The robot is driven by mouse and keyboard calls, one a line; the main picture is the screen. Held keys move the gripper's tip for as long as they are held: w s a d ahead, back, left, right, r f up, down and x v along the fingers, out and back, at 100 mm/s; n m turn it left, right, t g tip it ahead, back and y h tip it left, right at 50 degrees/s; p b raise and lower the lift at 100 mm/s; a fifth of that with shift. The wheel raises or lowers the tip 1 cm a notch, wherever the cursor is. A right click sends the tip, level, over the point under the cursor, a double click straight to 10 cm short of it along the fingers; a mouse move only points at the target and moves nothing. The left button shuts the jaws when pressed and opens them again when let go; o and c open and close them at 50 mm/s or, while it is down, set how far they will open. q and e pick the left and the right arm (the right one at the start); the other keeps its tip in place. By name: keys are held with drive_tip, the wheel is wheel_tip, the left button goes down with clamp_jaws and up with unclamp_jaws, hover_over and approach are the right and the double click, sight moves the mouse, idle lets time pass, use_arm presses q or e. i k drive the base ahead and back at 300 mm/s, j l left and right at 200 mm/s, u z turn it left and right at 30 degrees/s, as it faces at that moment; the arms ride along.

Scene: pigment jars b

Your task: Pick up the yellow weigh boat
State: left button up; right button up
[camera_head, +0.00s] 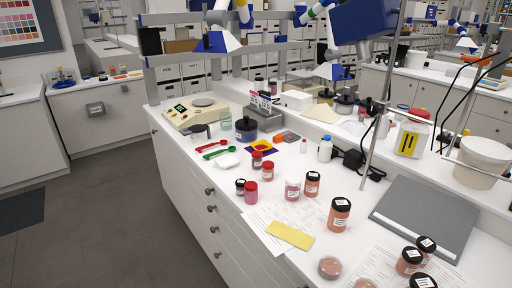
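A flat, pale yellow rectangular piece (290,234) lies on printed sheets near the front edge of the bench. It looks thin, and I cannot tell whether it is a boat or a card. A white weigh boat (227,160) sits near the left front edge. Neither of my grippers can be made out in this view. Blue and white machine parts show at the top, behind the bench.
Red-capped jars (251,192) and black-capped jars (339,214) stand around the yellow piece. A grey folder (426,215) lies at right. Red (211,145) and green (218,153) spoons lie near the white boat. Thin metal posts rise at right.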

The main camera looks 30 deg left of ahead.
sight(262, 146)
drive_tip(key=l+u, duration=0.65)
drive_tip(key=u, duration=0.15)
drive_tip(key=l+u, duration=0.35)
drive_tip(key=z, duration=0.55)
drive_tip(key=i+j+z, duration=0.2)
drive_tip(key=j+z, duration=0.2)
drive_tip(key=j, duration=0.2)
drive_tip(key=i+j+z, duration=0.1)
drive_tip(key=j+z, duration=0.25)
drive_tip(key=j, duration=0.3)
drive_tip(key=j+z, duration=0.4)
drive_tip(key=j, duration=0.25)
